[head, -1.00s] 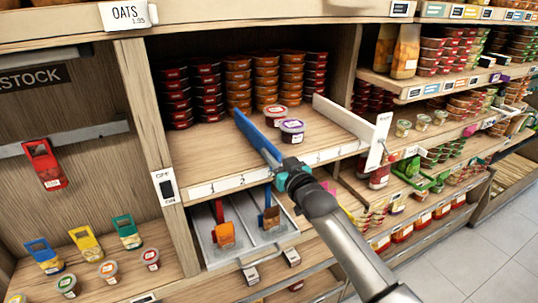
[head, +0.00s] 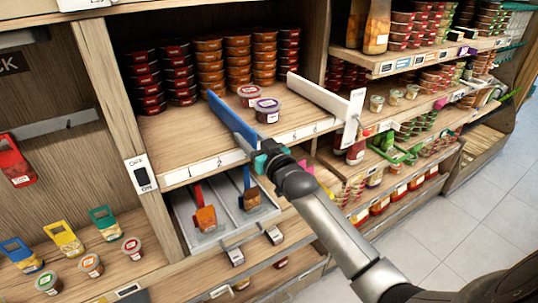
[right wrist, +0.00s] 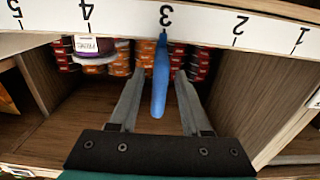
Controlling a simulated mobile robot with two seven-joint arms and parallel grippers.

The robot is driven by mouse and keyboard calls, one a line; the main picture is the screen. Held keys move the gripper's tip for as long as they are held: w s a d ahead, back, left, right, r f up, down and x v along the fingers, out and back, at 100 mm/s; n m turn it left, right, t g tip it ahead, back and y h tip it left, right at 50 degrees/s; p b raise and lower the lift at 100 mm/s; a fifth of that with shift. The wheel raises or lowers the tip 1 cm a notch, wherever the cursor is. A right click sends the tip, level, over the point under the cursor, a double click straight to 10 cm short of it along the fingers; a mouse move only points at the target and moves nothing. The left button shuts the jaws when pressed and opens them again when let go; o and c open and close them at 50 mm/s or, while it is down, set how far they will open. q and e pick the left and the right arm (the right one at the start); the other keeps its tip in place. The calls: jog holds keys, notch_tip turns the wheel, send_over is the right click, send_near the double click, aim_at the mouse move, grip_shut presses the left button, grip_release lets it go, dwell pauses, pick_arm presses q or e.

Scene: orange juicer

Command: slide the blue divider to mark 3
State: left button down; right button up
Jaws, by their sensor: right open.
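The blue divider (head: 232,120) stands on the middle shelf, running from the back to the numbered front strip (head: 205,167). In the right wrist view, where the numbers appear upside down, the divider (right wrist: 161,80) lines up with mark 3 (right wrist: 165,15). My right gripper (head: 262,158) is at the divider's front end. In the right wrist view its two fingers (right wrist: 160,92) are open, one on each side of the divider, with visible gaps. In the head view the gripper hides the strip around mark 3. My left gripper is not in view.
Two small tubs (head: 267,110) stand just right of the divider. A white divider (head: 325,98) stands further right. Stacked tubs (head: 208,66) fill the shelf's back. The shelf left of the blue divider is clear in front.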

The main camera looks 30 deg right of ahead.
jog(key=s, duration=1.4)
jog(key=shift+d+b, duration=0.3)
jog(key=shift+b, duration=0.15)
jog(key=s+f+g+b, duration=0.3)
jog(key=f, duration=1.1)
jog(key=s+f+g+h+b, duration=0.1)
jog(key=s+f+g+b, duration=0.15)
jog(key=f, duration=1.15)
jog(key=s+f+g+b, duration=0.3)
jog(key=s+f, duration=0.1)
jog(key=f, duration=1.1)
jog(key=s+a+f+g+b, duration=0.2)
jog(key=s+f, duration=0.7)
jog(key=s, duration=0.1)
jog(key=s+a+f+n+g+b, duration=0.1)
jog(key=s+a+f+g+b, duration=0.2)
jog(key=s+f, duration=0.6)
jog(key=s+a+f+n+g+b, duration=0.1)
jog(key=s+a+f+g+b, duration=0.1)
jog(key=s+f, duration=0.7)
jog(key=s+a+g, duration=0.1)
jog(key=s, duration=0.1)
jog(key=shift+s+b, duration=0.4)
